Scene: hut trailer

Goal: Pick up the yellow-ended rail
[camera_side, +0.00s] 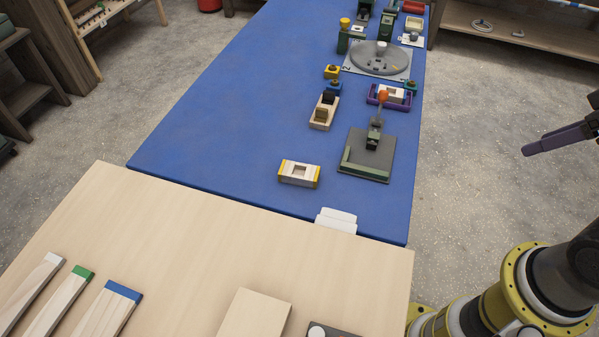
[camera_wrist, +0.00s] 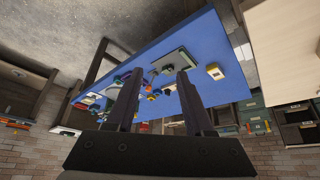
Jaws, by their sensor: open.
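A short pale wooden piece with yellow ends (camera_side: 288,168) lies on the blue table, near its front edge. It has a square opening in its middle; I cannot tell whether it is one rail or several parts. In the wrist view, a small yellow-marked block (camera_wrist: 214,71), probably the same piece, lies right of the fingers. Three longer rails with white (camera_side: 54,258), green (camera_side: 82,271) and blue (camera_side: 123,291) ends lie on the pale wooden table. My gripper (camera_wrist: 160,72) is open and empty, away from the yellow-ended piece. In the side view, a dark finger shows at the right edge.
A grey plate with a green lever fixture (camera_side: 382,165) stands right of the yellow-ended piece. A wooden block carrier (camera_side: 324,112), purple tray (camera_side: 373,99) and round turntable (camera_side: 372,60) stand farther back. A white tab (camera_side: 336,222) sits at the table joint. The blue table's left side is clear.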

